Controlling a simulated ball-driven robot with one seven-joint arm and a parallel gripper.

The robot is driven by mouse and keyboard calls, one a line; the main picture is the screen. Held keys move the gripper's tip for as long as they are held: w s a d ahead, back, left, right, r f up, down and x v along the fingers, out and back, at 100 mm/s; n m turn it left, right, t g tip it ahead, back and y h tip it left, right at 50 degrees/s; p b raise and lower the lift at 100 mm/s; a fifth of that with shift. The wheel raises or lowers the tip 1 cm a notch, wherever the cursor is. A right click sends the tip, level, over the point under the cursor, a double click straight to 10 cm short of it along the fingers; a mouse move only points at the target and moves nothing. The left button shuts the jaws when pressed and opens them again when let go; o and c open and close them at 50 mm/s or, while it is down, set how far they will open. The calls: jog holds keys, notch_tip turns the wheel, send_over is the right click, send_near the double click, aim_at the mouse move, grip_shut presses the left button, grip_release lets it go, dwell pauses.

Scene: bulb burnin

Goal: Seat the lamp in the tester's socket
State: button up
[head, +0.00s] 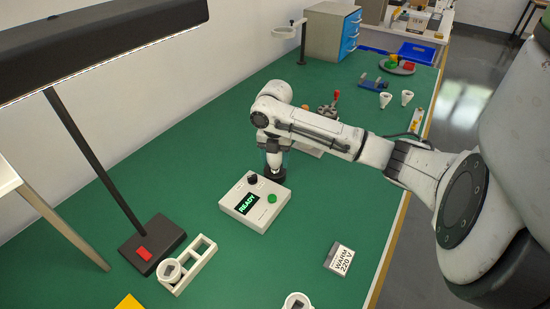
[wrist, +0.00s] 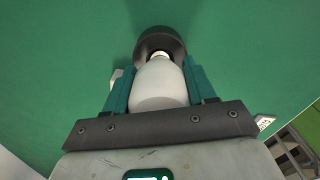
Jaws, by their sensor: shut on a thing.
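The tester (head: 255,202) is a white box with a lit READY display, a black knob and a green button. Its dark round socket (head: 272,176) stands at the box's far edge, just below my gripper (head: 273,160). In the wrist view my gripper (wrist: 159,83) has its teal fingers shut on the white lamp (wrist: 158,88), one on each side. The lamp's narrow metal neck points at the dark socket (wrist: 160,38) and overlaps its near rim. I cannot tell how deep the base is in it.
A WARM 220 V card (head: 339,258) lies front right. Green table is clear around the tester's front.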

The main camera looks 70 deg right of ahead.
jog(key=shift+f+b, duration=0.35)
jog(key=shift+f, duration=0.3)
dwell(0.4)
jog(key=o, duration=1.1)
notch_tip(320, 180, up, 11)
jog(key=shift+f, duration=0.1)
dwell(0.6)
